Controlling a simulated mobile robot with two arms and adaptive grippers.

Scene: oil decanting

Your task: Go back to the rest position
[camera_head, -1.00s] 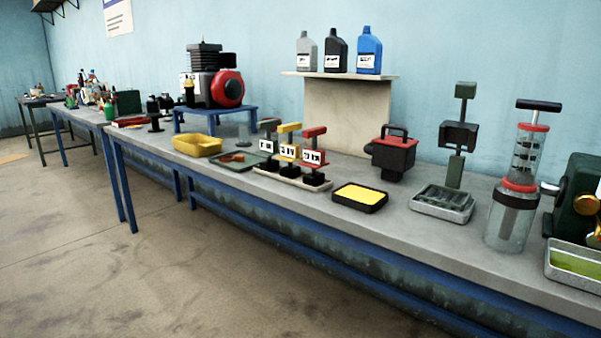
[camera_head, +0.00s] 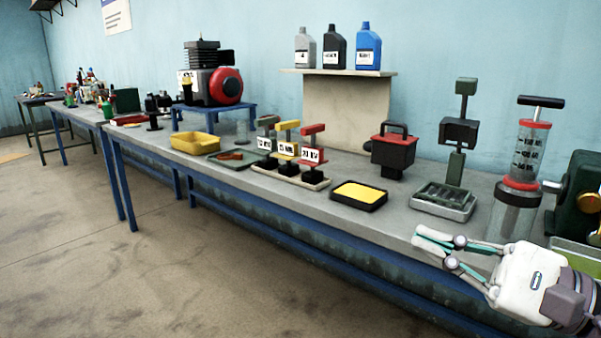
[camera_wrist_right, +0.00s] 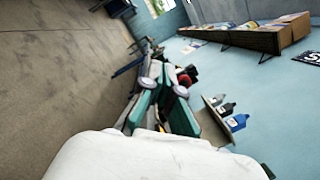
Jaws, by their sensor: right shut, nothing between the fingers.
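My right gripper (camera_head: 417,236) enters the head view from the lower right. It has a white body and thin teal-and-grey fingers. Its fingers are shut with nothing between them and point left, in front of the long grey workbench (camera_head: 300,204). No contact shows. The right wrist view shows the white gripper body and the fingers (camera_wrist_right: 165,74), tilted against the room. My left gripper is not in view.
Near the gripper stand a grey tray (camera_head: 443,212) under a green-and-black stand (camera_head: 458,132), and a dark green machine (camera_head: 581,178) at the right edge. A yellow-topped tray (camera_head: 359,194) and three coloured-handled stamps lie further left. The floor (camera_head: 200,280) before the bench is clear.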

